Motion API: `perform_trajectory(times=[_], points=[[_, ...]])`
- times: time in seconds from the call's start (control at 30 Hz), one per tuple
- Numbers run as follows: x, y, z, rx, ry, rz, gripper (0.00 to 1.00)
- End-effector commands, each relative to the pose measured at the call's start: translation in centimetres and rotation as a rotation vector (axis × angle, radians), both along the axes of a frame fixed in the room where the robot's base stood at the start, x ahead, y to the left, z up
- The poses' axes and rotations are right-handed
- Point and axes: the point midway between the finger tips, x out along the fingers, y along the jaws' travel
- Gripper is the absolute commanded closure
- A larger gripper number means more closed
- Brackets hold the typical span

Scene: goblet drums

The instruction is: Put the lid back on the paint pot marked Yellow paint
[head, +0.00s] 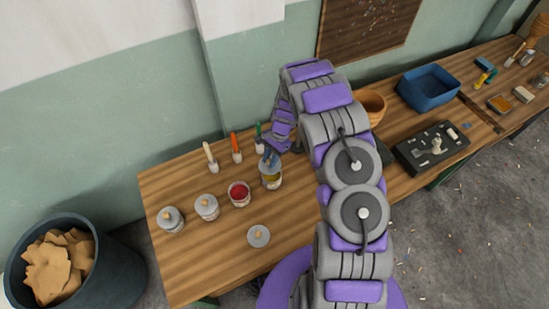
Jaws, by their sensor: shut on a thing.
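The open pot with yellow paint (271,181) stands at the back right of the group of pots, its label too small to read. A blue-handled thing, seemingly a brush (269,157), stands up out of its mouth. My gripper (270,149) is just above this pot, shut on what looks like that blue handle; the arm partly hides the grip. A loose grey lid with an orange knob (259,236) lies on the table towards the front.
An open red paint pot (239,194) stands beside the yellow one. Two lidded pots (171,220) (206,207) are further left. Upright brushes in cream (210,157), orange (236,148) and green (258,137) stand behind. The wooden table (205,265) is bare at the front left.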

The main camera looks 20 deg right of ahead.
Motion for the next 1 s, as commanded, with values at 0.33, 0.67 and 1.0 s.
perform_trajectory(times=[0.33, 0.67, 1.0], points=[[0.1, -0.9, -2.7, 0.009, -0.002, -0.004, 1.00], [0.1, -0.4, -5.4, 0.005, -0.001, -0.002, 1.00], [0.1, -0.6, -6.0, 0.007, -0.002, -0.002, 1.00]])
